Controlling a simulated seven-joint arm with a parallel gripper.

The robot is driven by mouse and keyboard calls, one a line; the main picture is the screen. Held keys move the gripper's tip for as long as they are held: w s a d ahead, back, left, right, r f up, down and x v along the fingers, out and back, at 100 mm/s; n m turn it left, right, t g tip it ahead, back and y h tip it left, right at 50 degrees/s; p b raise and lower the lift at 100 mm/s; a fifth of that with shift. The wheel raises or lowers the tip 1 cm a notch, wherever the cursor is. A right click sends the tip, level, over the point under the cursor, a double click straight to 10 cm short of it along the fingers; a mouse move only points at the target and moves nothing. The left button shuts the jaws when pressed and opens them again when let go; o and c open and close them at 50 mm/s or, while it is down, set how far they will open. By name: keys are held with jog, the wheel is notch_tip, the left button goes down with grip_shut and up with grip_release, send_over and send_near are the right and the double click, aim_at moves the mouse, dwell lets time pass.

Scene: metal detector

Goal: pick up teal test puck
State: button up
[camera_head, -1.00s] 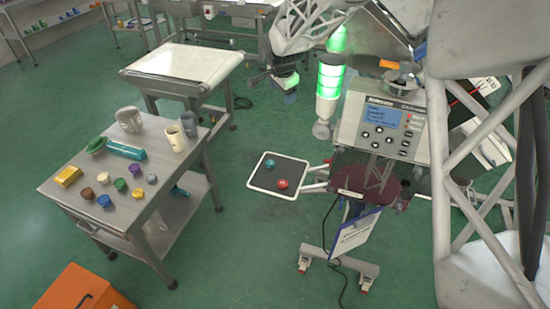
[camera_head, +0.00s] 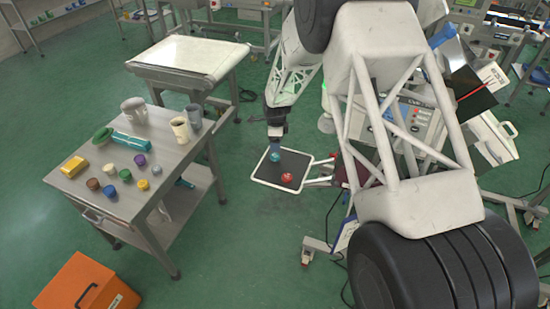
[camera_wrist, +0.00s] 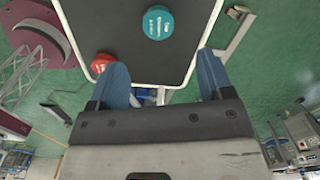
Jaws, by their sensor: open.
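The teal test puck (camera_head: 274,156) lies on a black tray with a white rim (camera_head: 263,183). In the wrist view the teal puck (camera_wrist: 158,22) shows its round labelled top, ahead of my fingertips and roughly between their lines. A red puck (camera_head: 287,177) lies on the same tray; in the wrist view it (camera_wrist: 102,63) is beside the left finger. My gripper (camera_head: 275,138) is above the tray's far edge in the head view. In the wrist view its two blue fingers (camera_wrist: 163,75) are apart with nothing between them. I cannot tell its exact height above the tray.
A metal cart (camera_head: 75,178) at left holds several coloured pucks, cups and a teal bar. An orange case (camera_head: 85,285) stands on the floor. The detector unit (camera_head: 412,122) is right of the tray, partly hidden by my arm.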

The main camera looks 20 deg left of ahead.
aim_at(276, 156)
jog(key=shift+f, duration=0.2)
jog(key=shift+f, duration=1.25)
jog(key=shift+s+f, duration=0.1)
jog(key=shift+f, duration=2.5)
jog(key=c, duration=1)
jog(key=shift+r, duration=0.15)
